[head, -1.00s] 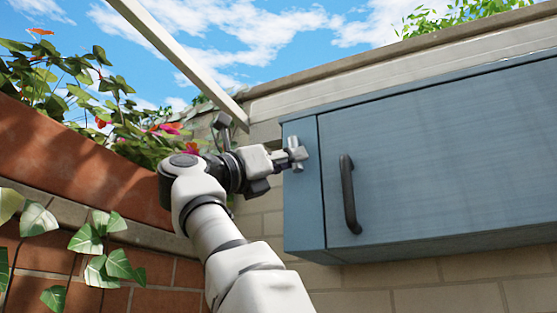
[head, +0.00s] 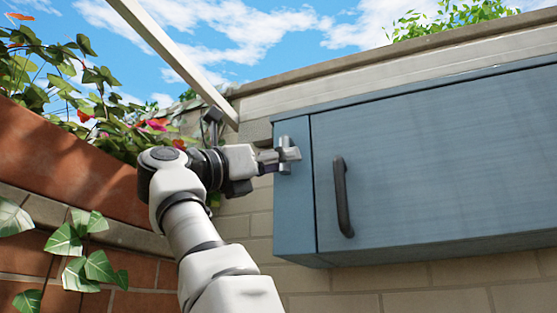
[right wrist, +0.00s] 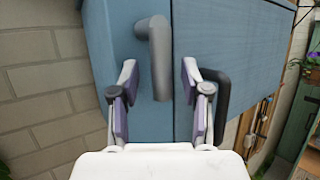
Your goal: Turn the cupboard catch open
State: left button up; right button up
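The grey metal catch (head: 288,153) is mounted on the left frame strip of the blue cupboard (head: 420,160), left of the door. In the right wrist view the catch (right wrist: 160,60) is a bent lever, its free arm hanging down. My right gripper (head: 268,164) is at the catch from the left in the head view. In the right wrist view the right gripper (right wrist: 158,84) is open, its purple-padded fingers to either side of the lever's hanging arm, with gaps showing. The door is shut. My left gripper is not in view.
A dark door handle (head: 342,197) stands right of the catch, and shows behind the right finger in the wrist view (right wrist: 222,105). A pale slanting beam (head: 175,55) passes above my arm. A brick planter (head: 75,165) with flowers and ivy is at the left.

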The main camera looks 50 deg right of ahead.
jog(key=v, duration=1.2)
jog(key=shift+w, duration=0.15)
jog(key=shift+f, duration=0.1)
